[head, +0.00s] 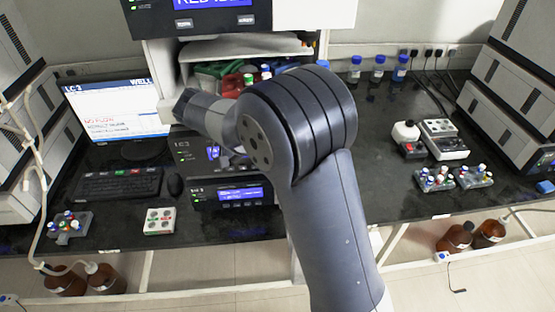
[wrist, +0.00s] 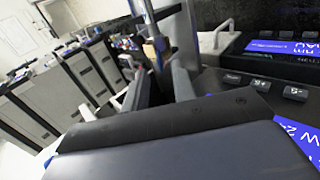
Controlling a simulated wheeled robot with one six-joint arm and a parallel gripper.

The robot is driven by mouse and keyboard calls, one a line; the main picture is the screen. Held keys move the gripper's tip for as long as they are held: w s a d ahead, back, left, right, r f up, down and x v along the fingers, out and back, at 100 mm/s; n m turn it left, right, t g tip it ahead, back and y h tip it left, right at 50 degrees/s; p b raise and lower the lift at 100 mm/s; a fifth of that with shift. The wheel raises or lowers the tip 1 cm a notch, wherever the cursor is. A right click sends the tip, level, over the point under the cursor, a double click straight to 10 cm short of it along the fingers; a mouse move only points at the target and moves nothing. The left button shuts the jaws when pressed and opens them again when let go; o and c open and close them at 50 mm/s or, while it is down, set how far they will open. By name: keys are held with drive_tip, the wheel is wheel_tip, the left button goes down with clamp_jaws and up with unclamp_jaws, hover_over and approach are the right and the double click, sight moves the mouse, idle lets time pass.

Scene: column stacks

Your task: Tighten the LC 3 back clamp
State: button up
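The LC 3 stack stands left of centre in the head view, with a dark module (head: 195,148) above a lower module with a lit blue display (head: 240,192). My arm crosses in front of the stack and hides much of it. In the wrist view, my gripper (wrist: 160,82) has its two grey fingers pointing away beside the dark module front. A thin upright metal rod with a brass-coloured fitting (wrist: 155,50) shows just beyond the fingertips. I cannot tell whether the fingers touch it. The back clamp cannot be made out clearly.
A monitor (head: 118,110) reading LC-3 and NO FLOW and a keyboard (head: 118,184) stand to the left. A small white block (head: 159,221) lies near the bench's front edge. Vial racks (head: 435,178) and a white-topped device (head: 442,139) are to the right.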

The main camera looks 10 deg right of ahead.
drive_tip(key=v, duration=0.7)
drive_tip(key=shift+b, duration=0.3)
drive_tip(key=p+x, duration=0.1)
drive_tip(key=x, duration=0.9)
drive_tip(key=shift+d+f, duration=0.1)
drive_tip(key=shift+d, duration=0.05)
